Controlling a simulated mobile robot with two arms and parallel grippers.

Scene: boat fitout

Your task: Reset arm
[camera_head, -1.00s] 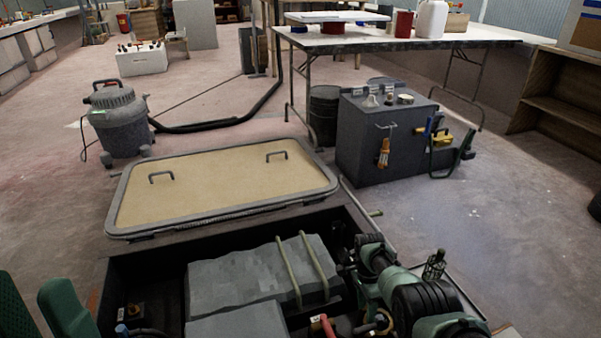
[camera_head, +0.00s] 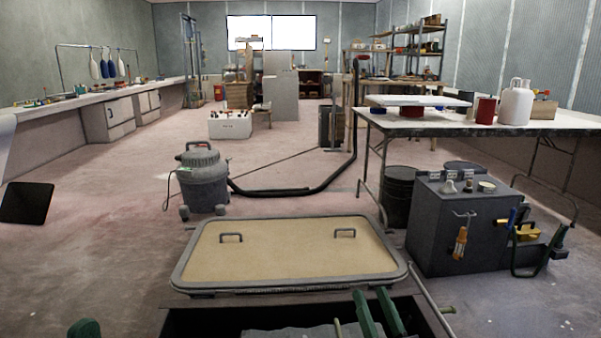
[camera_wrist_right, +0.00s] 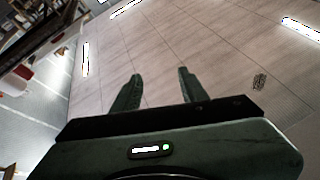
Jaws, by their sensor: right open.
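My right gripper (camera_head: 371,293) shows at the bottom centre-right of the head view, its two green fingers pointing up over the open hatch box. In the right wrist view the right gripper (camera_wrist_right: 160,75) has its fingers apart with nothing between them, and faces the ceiling. Of my left gripper (camera_head: 84,328) only a green tip shows at the lower left edge of the head view; the rest is out of frame.
A dark open box (camera_head: 205,318) with grey blocks is at the bottom, its beige lid (camera_head: 290,255) behind it. A grey vacuum (camera_head: 203,178) stands left. Floor at left is largely clear.

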